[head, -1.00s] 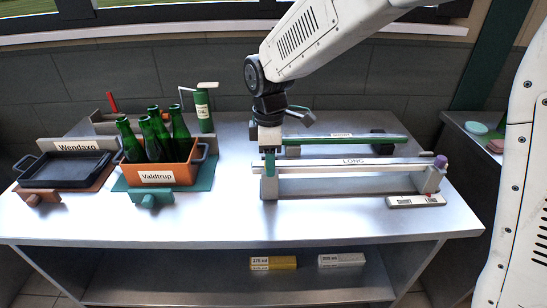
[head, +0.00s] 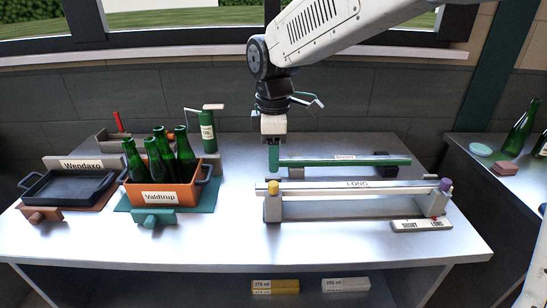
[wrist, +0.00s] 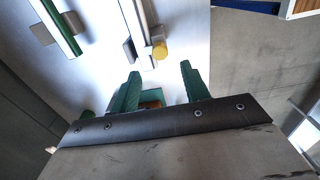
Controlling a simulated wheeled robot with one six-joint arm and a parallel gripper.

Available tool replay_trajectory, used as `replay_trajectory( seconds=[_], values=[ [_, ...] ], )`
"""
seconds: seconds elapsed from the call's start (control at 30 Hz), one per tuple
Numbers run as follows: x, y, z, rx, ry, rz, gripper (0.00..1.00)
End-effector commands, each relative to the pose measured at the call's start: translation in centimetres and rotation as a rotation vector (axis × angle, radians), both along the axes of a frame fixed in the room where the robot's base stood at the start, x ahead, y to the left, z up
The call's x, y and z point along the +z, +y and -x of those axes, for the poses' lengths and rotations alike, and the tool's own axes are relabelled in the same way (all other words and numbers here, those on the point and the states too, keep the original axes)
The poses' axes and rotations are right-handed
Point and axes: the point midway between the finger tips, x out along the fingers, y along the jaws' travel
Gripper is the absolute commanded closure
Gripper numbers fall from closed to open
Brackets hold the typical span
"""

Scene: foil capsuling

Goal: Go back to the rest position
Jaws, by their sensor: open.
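My gripper (head: 273,158) hangs above and behind the left end of the rail marked LONG (head: 360,186). Its green fingers are apart and empty; they also show in the wrist view (wrist: 160,75). A yellow capsule-like piece (head: 273,187) sits at the rail's left end, clear of my fingers, and shows in the wrist view (wrist: 159,50). A purple piece (head: 446,185) is at the rail's right end. A green rail (head: 345,161) lies behind, partly covered by my gripper at its left end.
An orange crate marked Valdtrup (head: 158,196) holds several green bottles. A black tray (head: 68,187) marked Wendaxo lies left of it. A SHORT/LONG plate (head: 421,225) is at right. The front of the table (head: 200,240) is clear.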

Motion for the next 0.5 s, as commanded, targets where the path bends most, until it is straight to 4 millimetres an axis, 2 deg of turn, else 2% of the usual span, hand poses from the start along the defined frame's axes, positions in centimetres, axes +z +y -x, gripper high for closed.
replay_trajectory(
  seconds=[0.17,0.27,0.37,0.5],
  values=[
    [0.0,0.0,0.0,-0.017,0.000,0.000,0.54],
    [-0.1,-0.1,0.1,-0.085,0.006,0.004,0.54],
    [-1.3,-0.8,1.6,-0.208,0.045,0.031,0.54],
    [-1.0,-4.2,5.3,-0.454,0.072,0.060,0.54]
  ],
)
